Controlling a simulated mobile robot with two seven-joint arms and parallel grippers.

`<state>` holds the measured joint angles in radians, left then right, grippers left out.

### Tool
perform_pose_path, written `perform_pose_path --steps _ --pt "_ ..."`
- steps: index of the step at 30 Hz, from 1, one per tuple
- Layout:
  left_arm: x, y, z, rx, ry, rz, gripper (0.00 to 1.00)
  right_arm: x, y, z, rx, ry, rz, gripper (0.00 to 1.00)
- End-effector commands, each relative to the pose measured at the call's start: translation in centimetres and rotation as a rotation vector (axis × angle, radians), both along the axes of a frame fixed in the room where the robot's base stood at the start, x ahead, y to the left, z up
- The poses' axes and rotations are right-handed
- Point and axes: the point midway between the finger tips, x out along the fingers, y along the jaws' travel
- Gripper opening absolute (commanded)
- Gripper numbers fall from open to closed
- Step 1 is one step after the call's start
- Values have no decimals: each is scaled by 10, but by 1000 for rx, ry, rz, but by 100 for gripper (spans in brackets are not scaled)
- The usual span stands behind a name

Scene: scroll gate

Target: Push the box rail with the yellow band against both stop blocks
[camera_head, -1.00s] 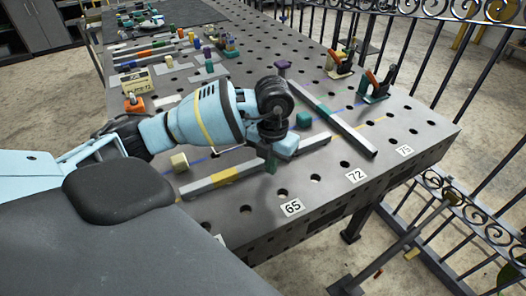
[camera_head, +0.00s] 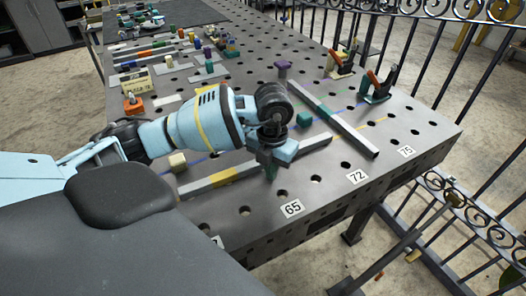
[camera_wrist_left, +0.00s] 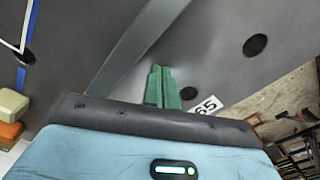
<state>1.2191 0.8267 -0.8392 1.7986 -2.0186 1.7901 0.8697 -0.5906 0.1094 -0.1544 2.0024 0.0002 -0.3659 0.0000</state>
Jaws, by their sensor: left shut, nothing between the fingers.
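The grey box rail (camera_head: 197,187) with its yellow band (camera_head: 222,176) lies slantwise on the table. In the left wrist view the rail (camera_wrist_left: 140,48) runs diagonally beside my fingers. My left gripper (camera_head: 271,172) is shut and empty, its green fingers pointing down at the rail's front side. In the wrist view the fingertips (camera_wrist_left: 160,72) are close to the rail; I cannot tell whether they touch. A cream block (camera_head: 178,162) and a teal block (camera_head: 304,118) stand behind the rail, apparently with gaps. My right gripper is out of view.
A second dark bar (camera_head: 340,125) lies across the table to the right, close to the rail's far end. Orange-handled clamps (camera_head: 376,86) stand at the back right. Small coloured parts and an orange block (camera_head: 133,104) fill the far left. The holed front strip is clear.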

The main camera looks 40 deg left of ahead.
Motion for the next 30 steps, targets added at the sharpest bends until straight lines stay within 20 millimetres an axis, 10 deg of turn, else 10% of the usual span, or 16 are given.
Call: perform_pose_path --steps 30 --pt "0 0 4 0 1 0 0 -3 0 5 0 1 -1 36"
